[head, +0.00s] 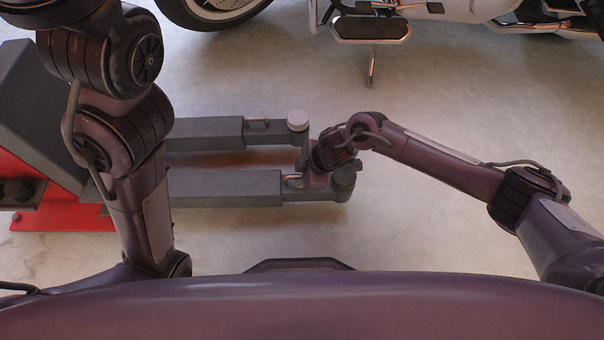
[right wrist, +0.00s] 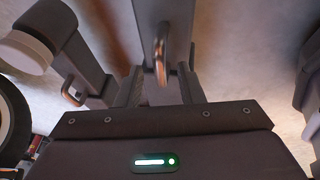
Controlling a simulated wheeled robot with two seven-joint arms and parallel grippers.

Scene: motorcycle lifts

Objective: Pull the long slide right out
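The lift has two dark grey telescoping arms. The far slide (head: 273,133) carries a metal loop handle (head: 258,122) and a pale round pad (head: 298,120). The near slide (head: 320,193) reaches farther right and ends in a dark round pad (head: 344,177). My right gripper (head: 303,178) is over the near slide. In the right wrist view, its two fingers (right wrist: 160,72) stand apart on either side of the near slide's copper-coloured loop handle (right wrist: 161,45), with gaps visible on both sides. My left gripper is out of view; only its arm shows.
The lift's grey body (head: 40,90) and red base (head: 62,215) stand at the left. A motorcycle (head: 450,10) with a footboard (head: 371,29) and kickstand is at the top. The floor to the right of the slides is clear.

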